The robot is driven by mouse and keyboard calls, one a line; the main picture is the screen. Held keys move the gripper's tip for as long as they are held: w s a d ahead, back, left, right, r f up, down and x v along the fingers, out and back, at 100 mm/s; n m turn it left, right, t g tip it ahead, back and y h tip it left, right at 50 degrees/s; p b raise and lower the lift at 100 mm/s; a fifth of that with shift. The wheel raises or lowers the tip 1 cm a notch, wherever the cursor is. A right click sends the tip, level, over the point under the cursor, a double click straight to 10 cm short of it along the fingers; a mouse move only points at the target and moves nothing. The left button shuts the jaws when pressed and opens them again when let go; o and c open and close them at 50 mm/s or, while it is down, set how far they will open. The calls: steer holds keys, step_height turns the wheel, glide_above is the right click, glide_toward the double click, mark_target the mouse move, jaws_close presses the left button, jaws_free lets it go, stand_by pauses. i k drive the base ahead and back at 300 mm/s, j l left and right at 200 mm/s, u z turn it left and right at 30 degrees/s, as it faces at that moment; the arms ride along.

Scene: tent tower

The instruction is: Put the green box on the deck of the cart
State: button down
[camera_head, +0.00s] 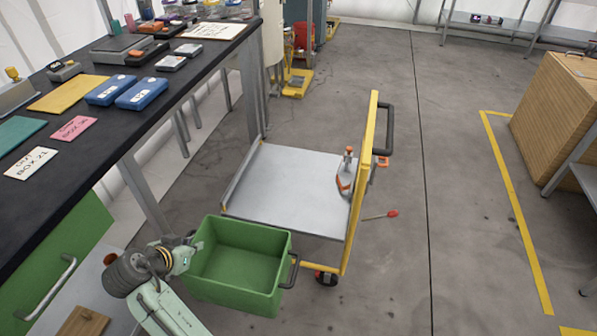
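The green box (235,268) is an open, empty bin with a dark handle on its right end. It is in the lower middle, in front of the cart and overlapping the near edge of its deck in the picture. My gripper (192,252) is at the box's left end and appears shut on it; its fingertips are partly hidden. The box seems held up, with no support visible under it. The cart has a bare grey deck (290,180), a low rail on the left and a yellow upright frame (362,180) on the right.
A red-tipped screwdriver (390,214) lies on the floor to the right. A black workbench (60,185) with boxes and cards runs along the left. The floor right of the cart is mostly clear.

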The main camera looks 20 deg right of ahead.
mark_target(294, 182)
steer(key=i+l, duration=1.3)
steer(key=l, duration=0.1)
